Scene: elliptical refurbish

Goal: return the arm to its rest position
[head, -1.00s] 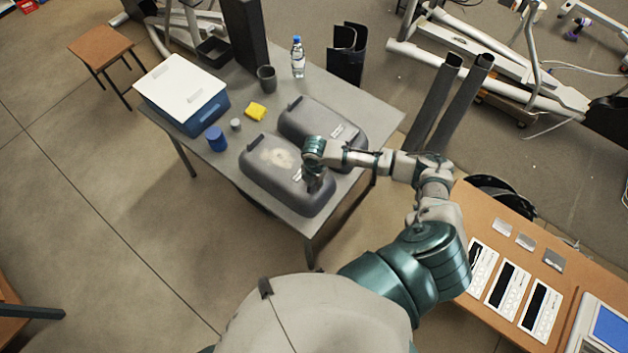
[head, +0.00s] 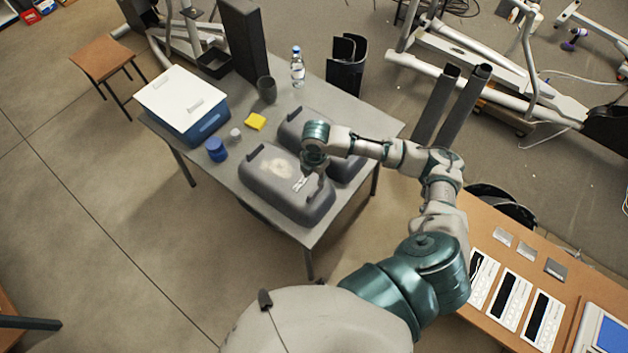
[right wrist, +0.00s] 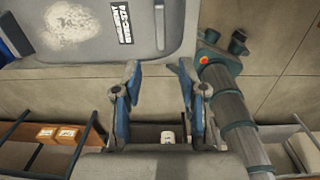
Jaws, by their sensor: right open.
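My right arm (head: 425,270) reaches from the lower right over the grey table (head: 225,170). My right gripper (head: 312,176) is above the near dark grey cover (head: 275,190), which has a pale dusty patch. In the right wrist view the gripper (right wrist: 160,90) is open and empty, its two blue-padded fingers apart. The near cover (right wrist: 90,35) with its white label lies beyond the fingertips there. The arm partly hides the second grey cover (head: 345,165). My left gripper is not in view.
On the table are a blue box with white lid (head: 185,100), a blue jar (head: 216,149), a yellow sponge (head: 256,121), a dark cup (head: 267,90) and a water bottle (head: 297,67). A brown bench (head: 560,290) with white panels stands at right. Open floor lies left.

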